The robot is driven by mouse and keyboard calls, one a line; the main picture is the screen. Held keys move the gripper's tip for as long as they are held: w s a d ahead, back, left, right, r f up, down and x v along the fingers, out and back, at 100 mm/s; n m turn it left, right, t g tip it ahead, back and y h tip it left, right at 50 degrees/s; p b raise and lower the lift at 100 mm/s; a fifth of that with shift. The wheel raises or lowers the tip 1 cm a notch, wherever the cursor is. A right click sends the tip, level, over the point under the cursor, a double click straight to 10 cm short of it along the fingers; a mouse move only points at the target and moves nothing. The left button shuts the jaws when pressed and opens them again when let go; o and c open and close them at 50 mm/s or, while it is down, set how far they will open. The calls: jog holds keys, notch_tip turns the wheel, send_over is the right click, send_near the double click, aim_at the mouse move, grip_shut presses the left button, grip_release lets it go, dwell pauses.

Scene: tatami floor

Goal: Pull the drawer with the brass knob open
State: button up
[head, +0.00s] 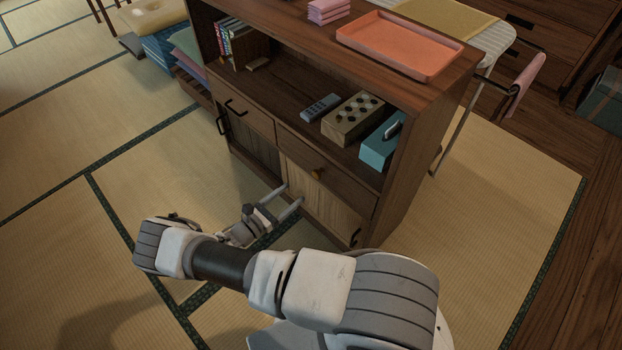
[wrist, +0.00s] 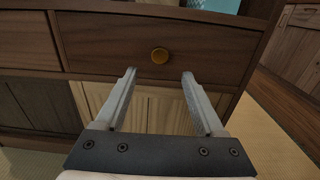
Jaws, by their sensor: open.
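The brass knob (head: 317,173) sits on the right-hand drawer (head: 340,186) of a dark wooden cabinet, and the drawer looks shut. In the wrist view the round knob (wrist: 159,56) is in the middle of the drawer front (wrist: 210,50). My gripper (head: 287,197) is open and empty, low in front of the cabinet. In the wrist view my gripper's two fingers (wrist: 159,73) point at the drawer, and the knob shows just beyond the tips, between them. The fingers do not hold the knob.
A left drawer (head: 248,112) with a dark handle is beside it, above lower doors (head: 325,208). The open shelf above holds a remote (head: 320,107), a box with round pieces (head: 352,118) and a teal box (head: 381,146). An orange tray (head: 400,45) lies on top. Tatami in front is clear.

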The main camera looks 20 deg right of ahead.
aim_at(315, 175)
jog(key=b+x, duration=0.1)
jog(key=x, duration=0.8)
jog(key=shift+d, duration=0.2)
grip_shut()
dwell(1.0)
